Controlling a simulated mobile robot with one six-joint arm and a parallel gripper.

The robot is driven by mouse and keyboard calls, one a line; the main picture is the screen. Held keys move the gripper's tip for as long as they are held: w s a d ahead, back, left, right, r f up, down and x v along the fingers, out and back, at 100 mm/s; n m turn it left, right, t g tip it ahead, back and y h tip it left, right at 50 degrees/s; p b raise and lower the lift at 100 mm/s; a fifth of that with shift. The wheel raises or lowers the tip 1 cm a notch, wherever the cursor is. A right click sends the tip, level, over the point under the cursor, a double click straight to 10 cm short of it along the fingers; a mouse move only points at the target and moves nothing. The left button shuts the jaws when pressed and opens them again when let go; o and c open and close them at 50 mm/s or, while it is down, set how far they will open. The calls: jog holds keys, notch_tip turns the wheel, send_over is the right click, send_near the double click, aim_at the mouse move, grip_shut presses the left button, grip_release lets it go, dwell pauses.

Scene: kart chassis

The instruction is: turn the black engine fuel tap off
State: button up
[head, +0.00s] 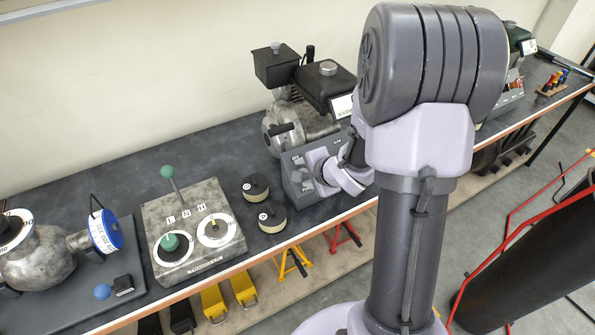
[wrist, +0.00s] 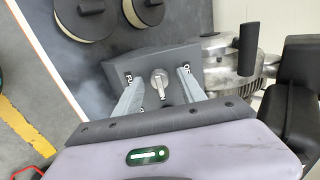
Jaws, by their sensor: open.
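The black engine (head: 325,88) stands on the bench behind a grey box (head: 295,180). In the wrist view, the box's top face (wrist: 118,66) carries a small silver lever, the tap (wrist: 159,84). Lettering beside it is partly hidden; one label appears to begin "FU" and another "O". The lever points roughly towards my gripper's base. My gripper (wrist: 160,78) is open, with one finger on each side of the lever and visible gaps to both. I cannot tell the fingertips' height over the box. In the head view my arm hides the lever.
A black handle (wrist: 248,48) projects from the engine's metal body beside the box. Two round black-topped pucks (head: 272,216) sit left of the box. A metal control panel (head: 190,225) with a green-knobbed lever stands farther left. The bench's front edge (head: 255,258) is close by.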

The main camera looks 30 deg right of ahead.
grip_shut()
jog(key=shift+s+n, duration=0.1)
jog(key=shift+n, duration=0.3)
jog(key=n+p, duration=0.1)
jog(key=n, duration=0.2)
jog(key=shift+n, duration=0.4)
jog(key=n, duration=0.4)
jog(key=shift+n, duration=0.3)
jog(key=n, duration=0.4)
jog(key=shift+f, duration=0.1)
jog(key=n, duration=0.4)
jog(key=shift+b, duration=0.4)
jog(key=shift+n, duration=0.5)
